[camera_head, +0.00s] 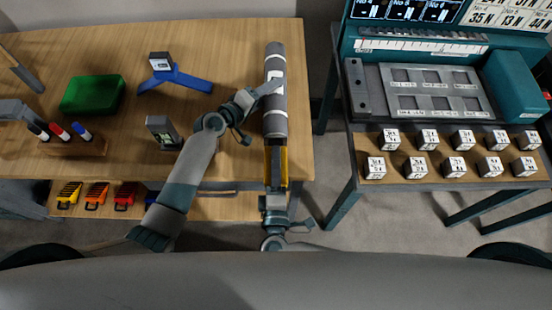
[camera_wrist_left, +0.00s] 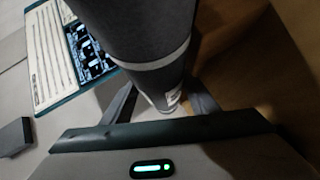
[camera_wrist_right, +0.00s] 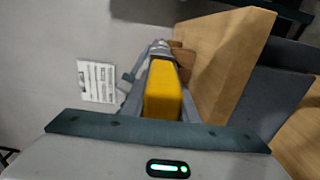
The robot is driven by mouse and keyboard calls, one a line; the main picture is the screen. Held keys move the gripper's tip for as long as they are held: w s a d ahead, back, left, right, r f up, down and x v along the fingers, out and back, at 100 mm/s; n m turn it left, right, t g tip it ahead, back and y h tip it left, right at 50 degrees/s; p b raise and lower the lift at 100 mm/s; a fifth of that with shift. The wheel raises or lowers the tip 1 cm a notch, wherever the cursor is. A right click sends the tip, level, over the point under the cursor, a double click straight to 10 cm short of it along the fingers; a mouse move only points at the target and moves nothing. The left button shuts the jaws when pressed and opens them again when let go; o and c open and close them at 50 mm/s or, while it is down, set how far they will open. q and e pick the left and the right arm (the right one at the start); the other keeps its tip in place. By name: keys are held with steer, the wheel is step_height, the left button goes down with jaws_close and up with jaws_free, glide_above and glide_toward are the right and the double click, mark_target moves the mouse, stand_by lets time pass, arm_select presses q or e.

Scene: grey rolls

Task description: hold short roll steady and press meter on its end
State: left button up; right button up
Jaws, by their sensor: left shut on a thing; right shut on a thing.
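The grey roll (camera_head: 275,115) with pale bands and a white label lies along the right edge of the wooden table in the head view. My left gripper (camera_head: 262,92) is shut on the roll from its left side. In the left wrist view the roll (camera_wrist_left: 140,35) passes between the fingers. The yellow and black meter (camera_head: 283,168) is in line with the roll's near end. My right gripper (camera_head: 276,192) is shut on the meter, which shows yellow in the right wrist view (camera_wrist_right: 163,92). The meter's tip appears to meet the roll's end; I cannot tell if it presses.
The wooden table (camera_head: 225,45) also holds a green box (camera_head: 92,94), a blue stand (camera_head: 175,80), a small upright device (camera_head: 162,132) and several markers. Coloured clips lie on a lower shelf. A separate bench at right carries several white cubes (camera_head: 455,167) and a teal machine (camera_head: 510,85).

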arm_select(q)
steer(key=shift+s+f, duration=0.1)
steer(key=shift+f, duration=0.05)
arm_select(e)
steer(key=shift+s, duration=3.45)
arm_select(q)
steer(key=o, duration=1.3)
steer(key=shift+s, duration=0.1)
steer(key=shift+s+a+f, duration=0.1)
steer(key=shift+a, duration=0.05)
steer(key=shift+s+a, duration=0.2)
arm_select(e)
steer(key=shift+d, duration=0.1)
arm_select(q)
steer(key=v, duration=1.1)
steer(key=shift+d+r, duration=0.1)
steer(key=shift+r, duration=0.3)
